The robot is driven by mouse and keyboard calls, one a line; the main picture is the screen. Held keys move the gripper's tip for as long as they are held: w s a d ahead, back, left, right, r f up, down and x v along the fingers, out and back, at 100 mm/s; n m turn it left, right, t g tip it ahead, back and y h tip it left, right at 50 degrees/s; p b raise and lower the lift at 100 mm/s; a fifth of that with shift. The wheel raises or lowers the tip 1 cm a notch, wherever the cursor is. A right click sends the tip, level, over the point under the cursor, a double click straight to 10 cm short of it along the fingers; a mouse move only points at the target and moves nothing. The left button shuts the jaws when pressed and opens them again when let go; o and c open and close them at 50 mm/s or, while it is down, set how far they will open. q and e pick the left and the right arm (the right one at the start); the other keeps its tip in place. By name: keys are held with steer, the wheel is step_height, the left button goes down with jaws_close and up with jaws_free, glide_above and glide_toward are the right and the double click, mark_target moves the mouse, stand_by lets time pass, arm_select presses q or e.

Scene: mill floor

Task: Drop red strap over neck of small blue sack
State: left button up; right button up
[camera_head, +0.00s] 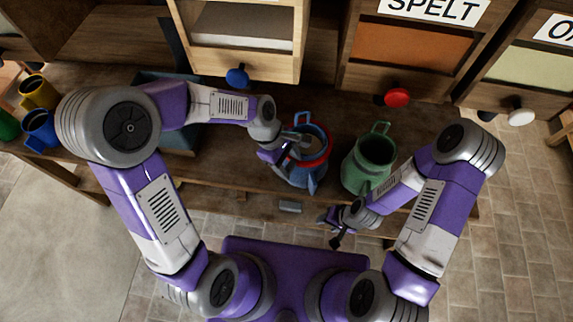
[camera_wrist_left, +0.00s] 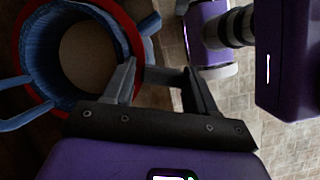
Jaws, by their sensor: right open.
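The blue sack (camera_head: 300,176) stands open-mouthed on the bench, with blue loops at its rim. It also shows in the wrist view (camera_wrist_left: 38,62). The red strap (camera_head: 323,160) circles the sack's upper part below the rim, and shows as a red ring around the mouth in the wrist view (camera_wrist_left: 131,32). One finger overlaps the strap's edge; contact cannot be told. My right gripper (camera_head: 331,228) is open and empty by the bench's front edge.
A green sack or jug (camera_head: 366,163) stands just right of the blue sack. A small grey block (camera_head: 290,207) lies near the front edge. Yellow (camera_head: 38,93) and blue (camera_head: 40,130) mugs stand at far left. Bins with knobs, one labelled SPELT (camera_head: 433,8), overhang the back.

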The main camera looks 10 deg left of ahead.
arm_select(q)
steer(key=shift+o, duration=0.8)
steer(key=f, duration=0.1)
steer(key=s+f, duration=0.1)
steer(key=shift+s+a+f+g, duration=0.2)
steer(key=shift+a+f+g, duration=0.15)
steer(key=shift+f+g, duration=0.05)
steer(key=shift+o, duration=0.4)
step_height(320, 180, up, 6)
steer(key=w+a+p, duration=0.1)
steer(key=w, duration=0.1)
steer(key=shift+w, duration=0.15)
steer(key=r, duration=0.2)
steer(key=a+r+p, duration=0.1)
steer(key=shift+a+r+t, duration=0.1)
steer(key=shift+r+t, duration=0.25)
steer(key=shift+t, duration=0.05)
arm_select(e)
steer(key=shift+w+d+r, duration=0.15)
steer(key=shift+w+r, duration=0.4)
steer(key=shift+w, duration=0.05)
arm_select(q)
steer(key=shift+s, duration=0.2)
